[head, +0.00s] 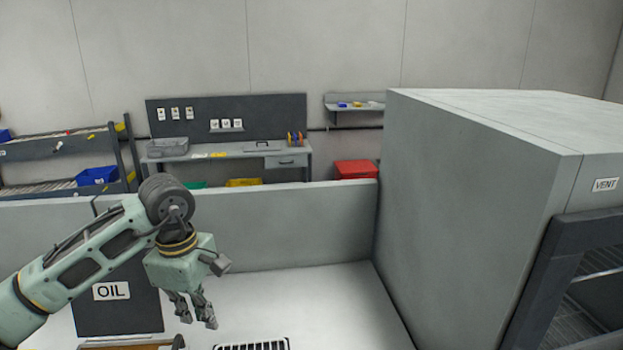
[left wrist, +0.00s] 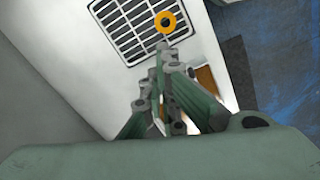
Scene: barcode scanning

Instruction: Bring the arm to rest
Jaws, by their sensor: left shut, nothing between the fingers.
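My left arm (head: 85,255) comes in from the left in the head view, bent at the elbow with the gripper hanging down. My left gripper (head: 198,320) is above the pale work surface (head: 310,300), shut and empty. I cannot tell what the ring belongs to. My right gripper is not in view.
A dark panel marked OIL (head: 120,310) stands behind my left arm. A slotted grille (head: 252,346) lies in the pale surface, right of the gripper. A large grey cabinet (head: 470,200) blocks the right. A low wall (head: 290,225) runs behind, with a workbench (head: 230,160) beyond.

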